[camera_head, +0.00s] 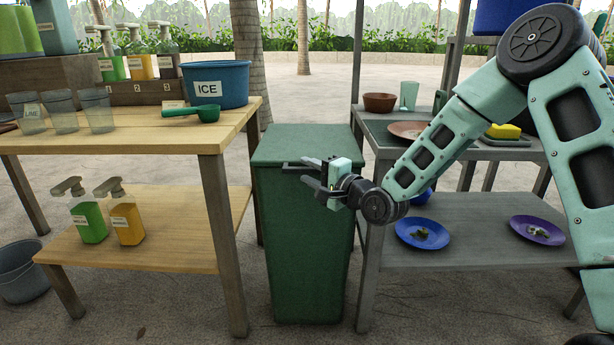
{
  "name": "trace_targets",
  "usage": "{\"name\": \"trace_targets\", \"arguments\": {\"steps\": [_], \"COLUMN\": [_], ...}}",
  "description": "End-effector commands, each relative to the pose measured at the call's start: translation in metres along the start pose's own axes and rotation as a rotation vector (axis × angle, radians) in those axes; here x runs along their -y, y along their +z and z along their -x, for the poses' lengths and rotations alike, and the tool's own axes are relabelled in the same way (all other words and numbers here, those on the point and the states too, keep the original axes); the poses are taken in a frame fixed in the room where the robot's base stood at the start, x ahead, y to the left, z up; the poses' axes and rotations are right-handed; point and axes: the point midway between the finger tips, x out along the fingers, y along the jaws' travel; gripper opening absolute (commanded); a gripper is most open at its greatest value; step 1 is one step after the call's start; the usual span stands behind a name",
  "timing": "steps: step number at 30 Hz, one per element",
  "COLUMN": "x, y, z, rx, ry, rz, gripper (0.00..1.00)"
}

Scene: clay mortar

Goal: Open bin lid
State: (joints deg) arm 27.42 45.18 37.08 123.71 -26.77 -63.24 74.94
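The green bin (303,250) stands on the ground between the wooden table and the grey table. Its lid (303,146) lies flat and looks closed. My gripper (296,174) comes in from the right and points left in front of the bin's upper part. Its two fingers are spread apart with nothing visible between them. The fingers overlap the bin's front just below the lid's front edge in the picture. I cannot tell whether they touch the bin. My gripper and wrist hide part of the bin's upper right side.
A wooden table (130,140) on the left bears cups, bottles, a blue ICE bucket (222,84) and a green scoop (196,114). A grey table (480,250) on the right bears bowls and plates. Both tables stand close to the bin's sides. Paving in front is clear.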

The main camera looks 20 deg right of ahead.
Motion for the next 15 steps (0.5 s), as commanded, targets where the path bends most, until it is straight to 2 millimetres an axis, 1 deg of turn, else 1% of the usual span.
{"name": "trace_targets", "arguments": {"steps": [1, 4, 13, 14, 15], "x": [-0.0011, -0.0006, 0.0002, 0.0002, 0.0001], "y": [0.0001, 0.0003, 0.0, 0.0001, 0.0], "z": [-0.005, -0.0107, -0.0129, -0.0128, -0.0128], "rx": [0.0, 0.0, -0.001, 0.0, 0.0], "ry": [-0.001, 0.0, 0.001, 0.001, 0.001], "rz": [0.0, -0.001, -0.001, -0.001, -0.001], "gripper": [0.35, 0.35, 0.35, 0.32, 0.21]}}
